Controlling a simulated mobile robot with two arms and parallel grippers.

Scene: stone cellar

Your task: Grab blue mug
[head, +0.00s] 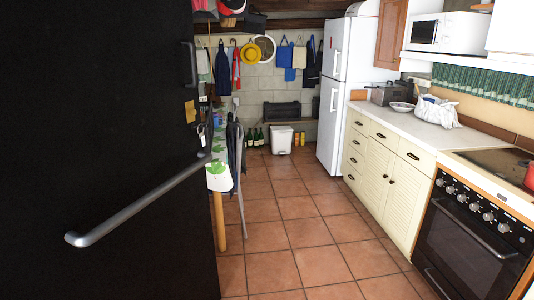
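I see no blue mug in the head view. Neither of my grippers shows in this view. The white counter (408,121) on the right carries a toaster (384,95), a shallow bowl (402,107) and a white bag (437,111), but no mug that I can make out. A red pot (530,176) is cut off by the right edge on the stove.
A large black door (90,120) with a metal handle (140,200) fills the left. A table end with a patterned cloth (219,177) stands behind it. A fridge (335,90), white bin (281,140) and oven (465,245) line the room. The tiled floor (290,235) is clear.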

